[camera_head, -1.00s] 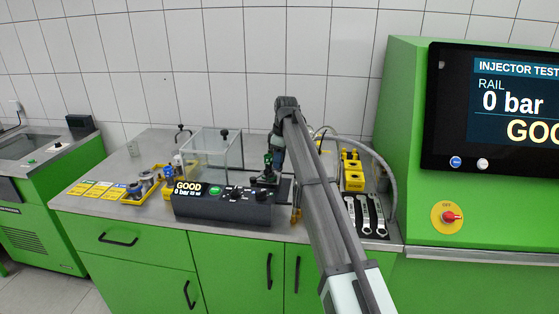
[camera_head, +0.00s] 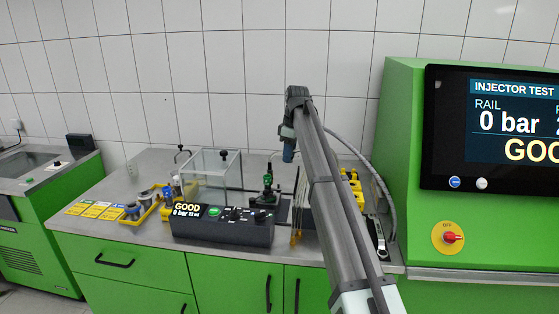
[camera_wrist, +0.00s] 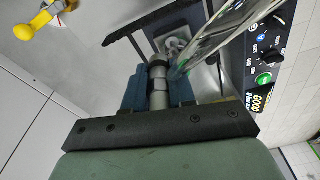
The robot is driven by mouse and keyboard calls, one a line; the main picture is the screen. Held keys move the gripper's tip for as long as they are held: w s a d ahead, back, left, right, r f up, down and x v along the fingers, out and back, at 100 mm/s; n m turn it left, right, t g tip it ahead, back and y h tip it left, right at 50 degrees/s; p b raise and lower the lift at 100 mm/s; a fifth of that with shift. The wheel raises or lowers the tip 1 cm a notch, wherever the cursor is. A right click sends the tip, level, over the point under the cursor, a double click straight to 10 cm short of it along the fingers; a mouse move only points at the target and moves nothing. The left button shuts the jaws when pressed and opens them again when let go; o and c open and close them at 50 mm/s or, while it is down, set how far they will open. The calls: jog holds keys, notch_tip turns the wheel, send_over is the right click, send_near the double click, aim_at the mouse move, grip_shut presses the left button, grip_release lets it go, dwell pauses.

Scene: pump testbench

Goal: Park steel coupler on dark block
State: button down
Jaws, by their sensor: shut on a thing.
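My gripper (camera_head: 288,152) is raised above the bench, to the right of the clear box in the head view. In the wrist view its blue fingers (camera_wrist: 158,92) are shut on the steel coupler (camera_wrist: 158,84), a grey cylindrical piece between them. The coupler is too small to make out in the head view. A dark block-like shape (camera_head: 308,217) shows beside my arm, right of the control box; I cannot tell for sure that it is the dark block. My arm hides part of the bench there.
A black and green stand (camera_head: 267,185) stands behind the control box (camera_head: 222,228). The clear box (camera_head: 212,168) is left of it. A yellow tray (camera_head: 143,212) with parts lies further left. Wrenches (camera_head: 379,240) lie at the right, partly hidden by my arm.

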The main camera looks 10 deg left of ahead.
jog(key=s+d+m, duration=0.1)
jog(key=d, duration=0.2)
jog(key=s+d+f, duration=0.1)
jog(key=s+d, duration=0.1)
jog(key=d, duration=0.1)
jog(key=s+d+m, duration=0.1)
jog(key=s+d, duration=0.1)
jog(key=d, duration=0.2)
jog(key=shift+f+m, duration=0.25)
jog(key=shift+m, duration=0.05)
jog(key=shift+s+m, duration=0.2)
jog(key=shift+m, duration=0.3)
jog(key=shift+w+m+t, duration=0.1)
jog(key=shift+m+t, duration=0.2)
jog(key=shift+m, duration=0.5)
jog(key=shift+f, duration=0.1)
jog(key=shift+f, duration=0.1)
jog(key=shift+f, duration=1.95)
jog(key=shift+f, duration=1.5)
jog(key=c, duration=0.9)
grip_release()
